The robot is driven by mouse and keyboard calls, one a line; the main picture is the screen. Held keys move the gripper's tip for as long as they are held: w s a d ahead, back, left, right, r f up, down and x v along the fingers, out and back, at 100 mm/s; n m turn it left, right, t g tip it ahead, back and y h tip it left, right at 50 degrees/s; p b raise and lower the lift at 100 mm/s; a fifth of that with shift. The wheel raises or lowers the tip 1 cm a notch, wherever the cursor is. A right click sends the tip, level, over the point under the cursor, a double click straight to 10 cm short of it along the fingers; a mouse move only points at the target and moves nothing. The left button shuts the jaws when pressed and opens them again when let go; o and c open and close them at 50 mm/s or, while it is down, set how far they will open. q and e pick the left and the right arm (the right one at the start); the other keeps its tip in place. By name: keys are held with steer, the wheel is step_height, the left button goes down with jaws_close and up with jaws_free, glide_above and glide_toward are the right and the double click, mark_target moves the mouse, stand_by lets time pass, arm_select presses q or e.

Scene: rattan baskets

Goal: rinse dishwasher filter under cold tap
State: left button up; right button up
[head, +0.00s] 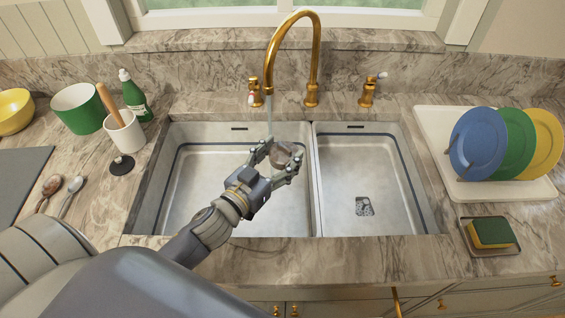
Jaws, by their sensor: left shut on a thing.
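My left gripper (275,160) reaches over the left sink basin and is shut on a grey-brown filter (285,155), near the divider between the basins. The gold tap (312,50) arches over the left basin. The tap handle with a red mark (254,93) is on the left and a second handle (368,93) is on the right. My right gripper is not in view.
The right basin (365,180) is empty, with a drain. Plates (477,143) stand on a white tray (425,125) at right, above a sponge (492,232) on a dish. A green pot (78,108), white crock (124,132), green bottle (135,97) and spoons (72,192) are at left.

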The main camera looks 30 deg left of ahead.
arm_select(q)
steer(key=w+a+f+b, duration=0.1)
steer(key=w+a, duration=0.4)
steer(key=w, duration=0.2)
steer(key=shift+w+a+f, duration=0.15)
steer(key=shift+a+f, duration=0.2)
steer(key=shift+f, duration=0.05)
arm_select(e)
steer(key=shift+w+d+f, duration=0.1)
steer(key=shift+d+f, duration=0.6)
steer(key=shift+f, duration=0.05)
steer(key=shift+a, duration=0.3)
arm_select(q)
steer(key=shift+w+d, duration=0.1)
steer(key=shift+d, duration=0.05)
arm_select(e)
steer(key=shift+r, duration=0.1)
arm_select(q)
steer(key=shift+w+d, duration=0.25)
steer(key=shift+d, duration=0.05)
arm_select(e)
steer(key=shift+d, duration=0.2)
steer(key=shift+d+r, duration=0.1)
arm_select(q)
steer(key=shift+s+a, duration=0.1)
